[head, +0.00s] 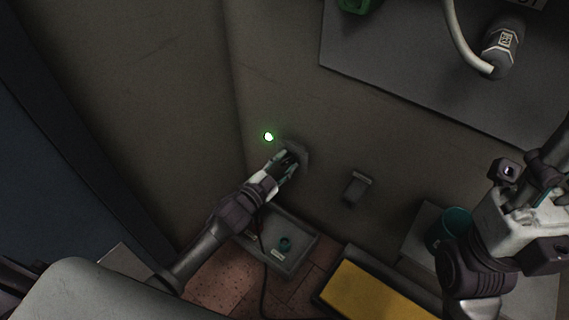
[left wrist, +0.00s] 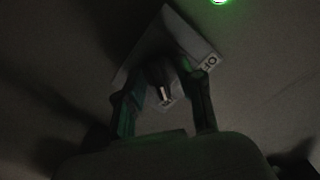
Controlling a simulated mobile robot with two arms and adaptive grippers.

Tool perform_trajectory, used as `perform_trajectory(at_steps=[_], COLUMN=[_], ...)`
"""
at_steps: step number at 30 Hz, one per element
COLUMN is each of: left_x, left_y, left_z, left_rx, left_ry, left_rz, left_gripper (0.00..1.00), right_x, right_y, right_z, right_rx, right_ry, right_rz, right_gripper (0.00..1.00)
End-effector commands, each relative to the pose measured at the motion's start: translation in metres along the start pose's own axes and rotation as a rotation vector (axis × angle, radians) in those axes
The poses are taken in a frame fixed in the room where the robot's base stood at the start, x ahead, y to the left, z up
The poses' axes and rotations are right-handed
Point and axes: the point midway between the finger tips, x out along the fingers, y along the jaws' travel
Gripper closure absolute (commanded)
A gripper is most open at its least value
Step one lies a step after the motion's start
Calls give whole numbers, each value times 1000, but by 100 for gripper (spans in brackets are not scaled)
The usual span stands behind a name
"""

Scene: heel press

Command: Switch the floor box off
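A grey box (head: 280,262) with a teal round part (head: 285,244) and a white label sits on the floor. My left gripper (head: 290,162) is above and behind it, at a dark fitting on the wall beside a lit green lamp (head: 268,136). In the left wrist view the fitting is a pale plate (left wrist: 190,38) with a label starting "OF" (left wrist: 209,62) and a dark knob (left wrist: 160,78). My left gripper (left wrist: 162,90) is open, one finger on each side of the knob; contact is unclear in the dark. My right gripper (head: 540,185) is at the right, its fingers unclear.
A small grey wall fitting (head: 356,187) is right of my left gripper. A yellow-topped block (head: 375,295) and a teal cup-like container (head: 450,232) stand at lower right. A grey panel (head: 400,75) with a plug and cable (head: 500,45) is above. A cable runs beside the floor box.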

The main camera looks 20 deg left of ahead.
Motion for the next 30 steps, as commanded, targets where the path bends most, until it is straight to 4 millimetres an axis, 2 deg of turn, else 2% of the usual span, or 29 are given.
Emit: perform_trajectory(at_steps=[1, 6, 20, 30], left_x=[0, 0, 0, 0], left_y=[0, 0, -1, -2], left_z=[0, 0, -1, -3], left_rx=[0, 0, -52, -290], left_ry=[0, 0, -1, -1], left_rz=[0, 0, 0, 0], left_gripper=[73, 100, 100, 100], right_x=[0, 0, 4, -11], right_y=[0, 0, 0, 2], right_z=[0, 0, -1, 0], right_rx=[0, 0, 1, 11], right_ry=[0, 0, -1, -90], right_rz=[0, 0, 3, 35], right_gripper=[60, 60, 60, 60])
